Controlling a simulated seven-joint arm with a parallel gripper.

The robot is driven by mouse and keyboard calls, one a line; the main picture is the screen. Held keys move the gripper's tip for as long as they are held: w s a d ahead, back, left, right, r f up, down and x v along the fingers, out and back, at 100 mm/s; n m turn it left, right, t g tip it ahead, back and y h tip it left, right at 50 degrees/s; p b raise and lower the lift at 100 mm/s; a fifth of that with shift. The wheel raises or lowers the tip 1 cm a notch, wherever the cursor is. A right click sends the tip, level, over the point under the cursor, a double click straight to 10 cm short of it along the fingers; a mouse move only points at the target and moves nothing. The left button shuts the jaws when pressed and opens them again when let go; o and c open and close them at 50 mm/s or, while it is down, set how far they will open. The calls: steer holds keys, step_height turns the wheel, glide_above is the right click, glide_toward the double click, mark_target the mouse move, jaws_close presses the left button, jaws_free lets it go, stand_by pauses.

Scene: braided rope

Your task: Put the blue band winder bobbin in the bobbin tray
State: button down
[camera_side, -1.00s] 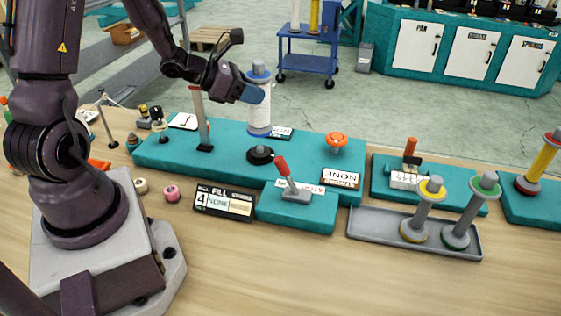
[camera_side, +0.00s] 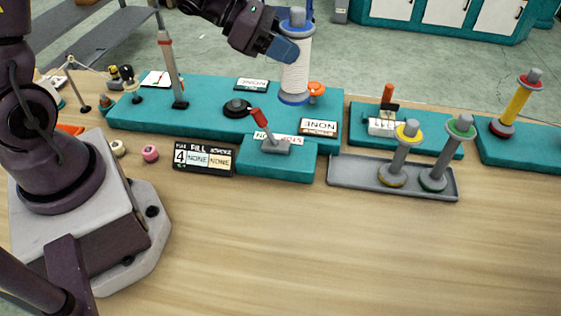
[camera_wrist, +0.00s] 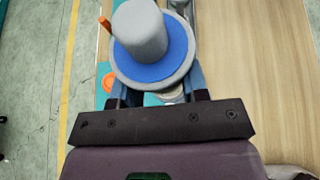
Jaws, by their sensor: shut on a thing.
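The blue-banded bobbin (camera_side: 296,68), wound with white thread, is upright in my gripper (camera_side: 286,50). My gripper is shut on it near its upper part and holds it in the air above the teal winder base (camera_side: 215,90), in front of the orange button in the side view. In the wrist view the bobbin's grey top and blue ring (camera_wrist: 165,62) fill the space between the fingers. The grey bobbin tray (camera_side: 345,172) lies to the right and holds a yellow-banded bobbin (camera_side: 400,155) and a green-banded bobbin (camera_side: 446,155), both upright. The tray's left end is bare.
A red-handled lever (camera_side: 262,125) stands on a teal block left of the tray. Behind the tray is a teal block with an orange-handled device (camera_side: 387,100). A yellow-wound bobbin (camera_side: 518,100) stands at the far right. The table's front is clear.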

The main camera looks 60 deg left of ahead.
steer(key=s+d+m+g+h, duration=0.2)
steer(key=d+m+g, duration=0.1)
steer(key=d, duration=0.9)
step_height(320, 180, down, 16)
steer(key=shift+w+d+f+m+h, duration=0.15)
steer(key=shift+d+m+h, duration=0.15)
steer(key=c, duration=0.6)
jaws_free()
steer(key=shift+f, duration=0.15)
